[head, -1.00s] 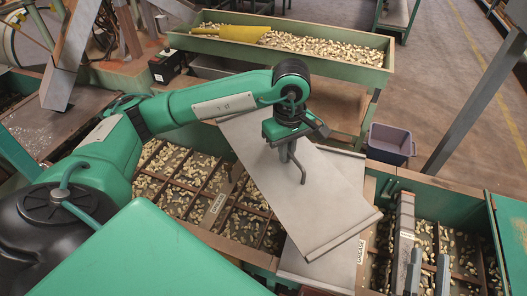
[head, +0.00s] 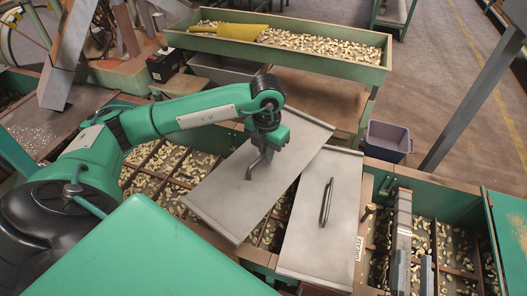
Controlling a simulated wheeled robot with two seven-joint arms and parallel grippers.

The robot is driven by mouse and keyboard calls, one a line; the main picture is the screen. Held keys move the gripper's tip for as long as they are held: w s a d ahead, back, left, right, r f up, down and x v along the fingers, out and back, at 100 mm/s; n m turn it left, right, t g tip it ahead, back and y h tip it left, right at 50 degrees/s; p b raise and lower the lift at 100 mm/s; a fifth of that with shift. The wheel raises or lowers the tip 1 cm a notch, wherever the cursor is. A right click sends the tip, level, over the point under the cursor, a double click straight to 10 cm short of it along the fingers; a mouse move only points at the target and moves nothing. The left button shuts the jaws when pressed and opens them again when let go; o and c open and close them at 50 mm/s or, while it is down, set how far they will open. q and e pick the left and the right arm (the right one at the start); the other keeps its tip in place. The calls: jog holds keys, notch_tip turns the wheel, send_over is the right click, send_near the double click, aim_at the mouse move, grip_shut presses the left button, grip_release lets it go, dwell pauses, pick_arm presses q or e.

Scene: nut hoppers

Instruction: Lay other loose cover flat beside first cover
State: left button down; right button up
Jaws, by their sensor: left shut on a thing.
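The first cover (head: 308,240), a grey metal plate with a bar handle (head: 326,203), lies across the hopper bench. The other cover (head: 222,198), a similar grey plate, is slanted to its left. Its upper right part overlaps the first cover's far left corner in the picture. My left gripper (head: 262,152) is over this other cover, shut on its handle (head: 251,171). I cannot tell whether the cover touches the bench below. Two grey fingers of my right gripper (head: 414,265) show at the lower right, apart and with nothing seen between them.
Divided bins of nuts (head: 160,163) lie under and left of the held cover. Another nut bin (head: 455,250) is at right. A green trough (head: 300,62) of nuts with a yellow scoop (head: 228,31) stands behind. A grey-purple tub (head: 387,141) sits at the right.

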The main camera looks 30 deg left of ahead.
pick_arm(q)
jog(key=n, duration=0.1)
jog(key=a+f+n, duration=0.1)
jog(key=n, duration=0.1)
pick_arm(e)
jog(key=shift+s+a+f, duration=0.1)
jog(key=shift+f, duration=0.15)
